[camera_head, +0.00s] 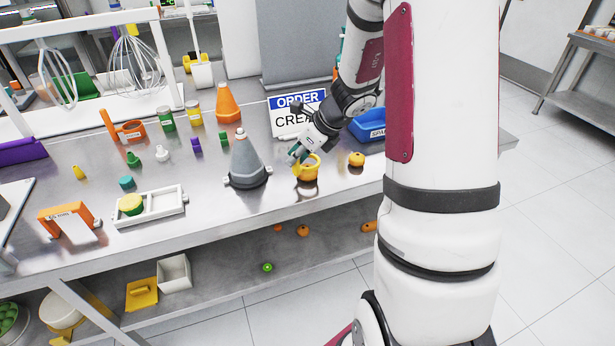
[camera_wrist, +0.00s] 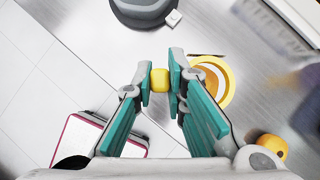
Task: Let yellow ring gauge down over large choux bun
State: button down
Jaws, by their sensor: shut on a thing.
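The yellow ring gauge (camera_head: 315,161) is at my gripper (camera_head: 296,160) in the head view, right of the grey cone. In the wrist view my gripper (camera_wrist: 160,79) is shut on its yellow grip block (camera_wrist: 160,80), between the teal pads. The yellow ring (camera_wrist: 231,82) shows right of the fingers, partly hidden by the right one. An orange-yellow bun (camera_head: 309,176) shows directly below the ring in the head view. I cannot tell whether the ring is around it or just above it. Another orange bun (camera_head: 356,159) stands to the right, apart; it also shows in the wrist view (camera_wrist: 268,144).
The grey cone (camera_head: 247,162) stands close on the left. Behind are an order sign (camera_head: 297,100) and a blue bin (camera_head: 369,128). A white tray (camera_head: 160,206) and an orange gauge (camera_head: 68,221) stand further left. The table's front edge is near the bun.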

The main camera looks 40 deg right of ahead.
jog(key=shift+f+b, duration=1)
dwell(1.0)
dwell(0.4)
jog(key=shift+r+p, duration=3.85)
jog(key=shift+r, duration=0.15)
